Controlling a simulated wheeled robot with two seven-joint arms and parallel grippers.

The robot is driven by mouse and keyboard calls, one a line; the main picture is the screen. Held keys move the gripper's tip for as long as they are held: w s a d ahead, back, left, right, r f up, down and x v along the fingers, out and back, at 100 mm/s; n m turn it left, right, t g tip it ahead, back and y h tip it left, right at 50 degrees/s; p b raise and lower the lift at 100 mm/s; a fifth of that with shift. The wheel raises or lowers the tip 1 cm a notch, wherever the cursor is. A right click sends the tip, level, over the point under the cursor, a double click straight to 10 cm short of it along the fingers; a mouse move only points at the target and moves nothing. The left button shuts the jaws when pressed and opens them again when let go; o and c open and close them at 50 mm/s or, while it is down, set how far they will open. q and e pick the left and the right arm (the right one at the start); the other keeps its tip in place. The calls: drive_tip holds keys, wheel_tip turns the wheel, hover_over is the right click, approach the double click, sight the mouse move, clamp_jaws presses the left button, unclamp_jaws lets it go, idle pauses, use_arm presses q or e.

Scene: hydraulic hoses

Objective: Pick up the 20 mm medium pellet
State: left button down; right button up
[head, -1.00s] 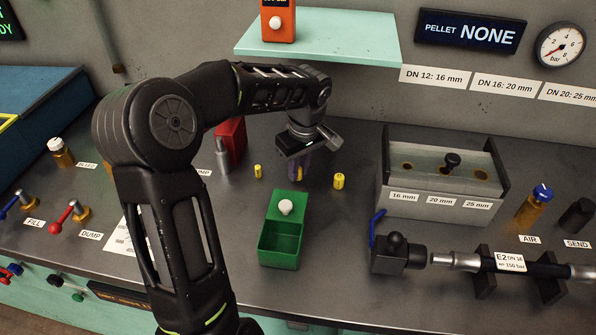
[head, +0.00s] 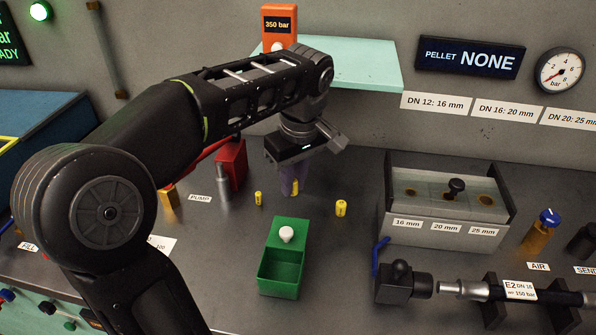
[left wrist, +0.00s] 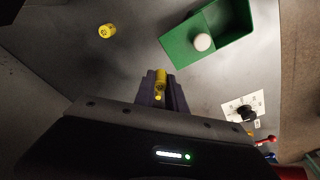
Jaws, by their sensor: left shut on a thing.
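My left gripper (head: 290,182) comes down from above behind the green box. Its purplish fingers are shut on a yellow pellet (head: 295,187), the middle-sized of the three. In the left wrist view this pellet (left wrist: 160,84) stands out between the fingertips. A smaller yellow pellet (head: 258,198) stands on the bench to the left. A larger yellow pellet (head: 341,208) stands to the right, apart from the gripper. One loose pellet (left wrist: 106,31) also shows in the left wrist view. My right gripper is out of view.
An open green box (head: 279,287) with a white knob stands in front of the gripper. A grey block with 16, 20 and 25 mm labels (head: 445,207) is at the right. A hose in clamps (head: 520,290) lies in front of it. A pale green shelf (head: 360,68) hangs behind the arm.

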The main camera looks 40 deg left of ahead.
use_arm(q)
drive_tip(key=s+d, duration=0.5)
drive_tip(key=s, duration=0.4)
drive_tip(key=shift+s, duration=0.15)
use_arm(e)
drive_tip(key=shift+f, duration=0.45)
use_arm(q)
drive_tip(key=shift+d, duration=0.1)
